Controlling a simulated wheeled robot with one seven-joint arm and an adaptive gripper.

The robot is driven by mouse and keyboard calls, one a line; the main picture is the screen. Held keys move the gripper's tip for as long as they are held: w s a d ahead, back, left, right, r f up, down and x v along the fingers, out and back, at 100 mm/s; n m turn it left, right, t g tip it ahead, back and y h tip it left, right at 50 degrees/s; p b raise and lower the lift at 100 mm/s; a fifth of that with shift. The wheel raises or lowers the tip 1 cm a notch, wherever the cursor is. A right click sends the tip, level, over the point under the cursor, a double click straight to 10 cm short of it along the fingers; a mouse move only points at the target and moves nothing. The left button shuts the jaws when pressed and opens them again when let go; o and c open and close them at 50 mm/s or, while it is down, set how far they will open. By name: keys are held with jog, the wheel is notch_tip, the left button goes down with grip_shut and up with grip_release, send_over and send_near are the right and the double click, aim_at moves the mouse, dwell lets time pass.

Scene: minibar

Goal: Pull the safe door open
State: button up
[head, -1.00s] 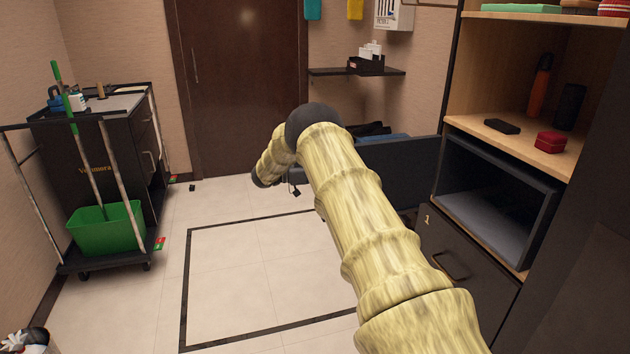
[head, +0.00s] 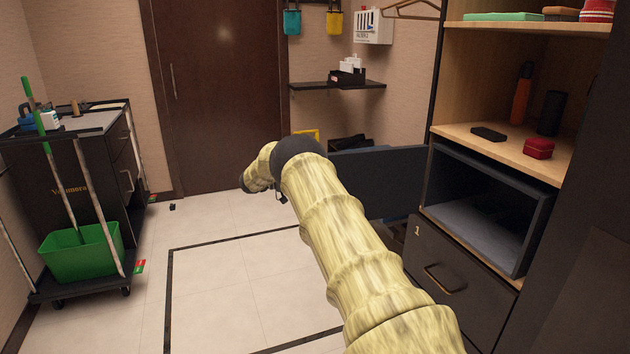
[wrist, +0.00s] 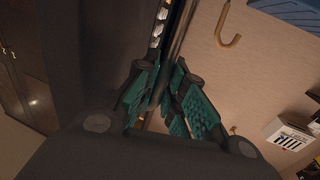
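The safe (head: 487,225) is a dark box built into the wooden cabinet, and its front stands open, showing an empty grey interior. Its dark door (head: 385,180) is swung well out to the left of the box. Contact with the door is unclear.
A drawer marked 1 (head: 455,285) is below the safe. A red box (head: 538,148) and bottles stand on the shelf above. A cleaning cart (head: 80,190) with a green bucket stands left. A wall shelf (head: 335,86) is behind. The floor between is free.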

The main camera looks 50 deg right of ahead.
jog(key=o, duration=0.3)
jog(key=shift+s+d, duration=0.1)
jog(key=shift+s, duration=0.05)
jog(key=shift+v, duration=6.45)
jog(key=shift+f, duration=0.1)
